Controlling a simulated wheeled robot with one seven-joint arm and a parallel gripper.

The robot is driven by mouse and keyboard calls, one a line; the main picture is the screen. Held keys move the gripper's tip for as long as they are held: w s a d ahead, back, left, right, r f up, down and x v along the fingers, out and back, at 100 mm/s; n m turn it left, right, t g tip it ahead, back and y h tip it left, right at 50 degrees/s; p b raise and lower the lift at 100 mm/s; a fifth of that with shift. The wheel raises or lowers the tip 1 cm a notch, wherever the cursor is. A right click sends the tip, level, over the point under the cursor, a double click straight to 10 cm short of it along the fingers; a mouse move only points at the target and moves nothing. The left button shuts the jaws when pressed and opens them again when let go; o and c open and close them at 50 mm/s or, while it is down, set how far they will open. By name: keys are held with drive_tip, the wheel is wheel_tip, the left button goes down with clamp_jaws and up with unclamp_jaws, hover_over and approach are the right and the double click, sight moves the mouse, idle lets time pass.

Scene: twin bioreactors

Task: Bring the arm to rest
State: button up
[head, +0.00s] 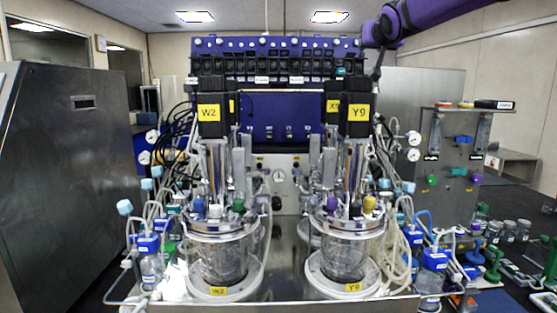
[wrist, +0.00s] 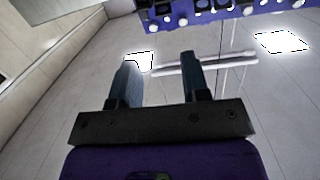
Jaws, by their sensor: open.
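My purple arm reaches in from the upper right of the head view. My gripper (head: 377,75) hangs at its end, beside the right end of the blue rack above the bioreactors. In the wrist view my gripper (wrist: 160,80) shows two dark fingers set apart on a black bar. Nothing is between them. Beyond the fingers are the ceiling, its bright lamps and part of the blue rack (wrist: 225,10).
Two glass bioreactors, W2 (head: 218,260) and Y9 (head: 345,258), stand on a steel bench with motors and tubing above. A steel cabinet (head: 65,180) stands left. A panel with gauges (head: 450,165) and several bottles stand right. Open air surrounds the raised arm.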

drive_tip(key=s+d+f+m+g, duration=0.1)
drive_tip(key=s+d+f+g, duration=0.1)
drive_tip(key=s+d+f, duration=0.4)
drive_tip(key=s+d+f+g, duration=0.15)
drive_tip(key=s+f, duration=0.25)
drive_tip(key=s, duration=0.4)
drive_tip(key=s+a+f+g, duration=0.1)
drive_tip(key=s+f+g, duration=0.1)
drive_tip(key=s+f, duration=0.5)
drive_tip(key=s+a+f+n+g, duration=0.1)
drive_tip(key=s+f, duration=0.6)
drive_tip(key=s, duration=0.7)
drive_tip(key=s+a+f+g, duration=0.3)
drive_tip(key=s+f+g, duration=0.2)
drive_tip(key=s, duration=0.6)
wheel_tip(320, 180, down, 2)
drive_tip(key=shift+s+n+y, duration=0.15)
drive_tip(key=shift+n+y, duration=0.15)
drive_tip(key=shift+n, duration=0.1)
drive_tip(key=shift+o, duration=0.4)
